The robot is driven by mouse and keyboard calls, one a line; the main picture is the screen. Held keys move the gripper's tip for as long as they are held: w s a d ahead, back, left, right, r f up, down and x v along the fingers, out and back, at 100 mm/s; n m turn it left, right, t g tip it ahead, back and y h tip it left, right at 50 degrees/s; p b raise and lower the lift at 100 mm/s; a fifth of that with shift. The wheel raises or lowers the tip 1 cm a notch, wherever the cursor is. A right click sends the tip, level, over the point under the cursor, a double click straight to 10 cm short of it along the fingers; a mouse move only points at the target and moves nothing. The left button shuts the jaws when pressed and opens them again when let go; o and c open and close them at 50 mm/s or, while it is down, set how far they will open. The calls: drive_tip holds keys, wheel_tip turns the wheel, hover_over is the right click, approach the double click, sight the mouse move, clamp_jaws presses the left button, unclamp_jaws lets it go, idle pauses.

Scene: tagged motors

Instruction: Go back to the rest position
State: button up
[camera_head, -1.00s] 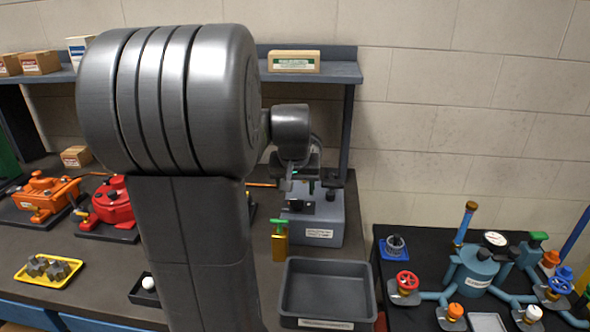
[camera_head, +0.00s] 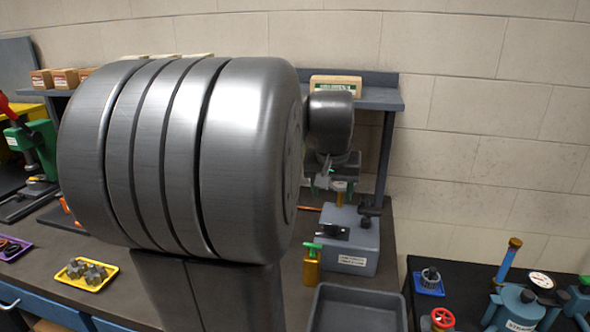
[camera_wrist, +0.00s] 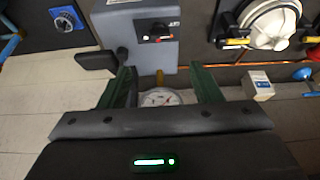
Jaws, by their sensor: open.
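My gripper (camera_head: 333,186) hangs above the grey box station (camera_head: 352,240) at the back of the bench. In the wrist view its two green fingers (camera_wrist: 165,84) are spread apart. A small round gauge (camera_wrist: 158,98) with a white dial and a brass stem lies between the fingers. The brass stem also shows below the gripper in the head view (camera_head: 340,198). I cannot tell whether the fingers touch the gauge. My large grey arm link covers the middle left of the head view and hides part of the bench.
A gold and green part (camera_head: 312,266) stands before the station. An empty grey tray (camera_head: 358,310) is at the front. A shelf (camera_head: 385,97) with a box (camera_head: 336,85) is behind the gripper. A yellow tray (camera_head: 87,275) of metal nuts lies left. A piped rig (camera_head: 520,308) stands right.

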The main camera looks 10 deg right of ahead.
sight(331, 225)
drive_tip(key=x, duration=1.4)
drive_tip(key=shift+s, duration=0.1)
drive_tip(key=shift+r, duration=0.1)
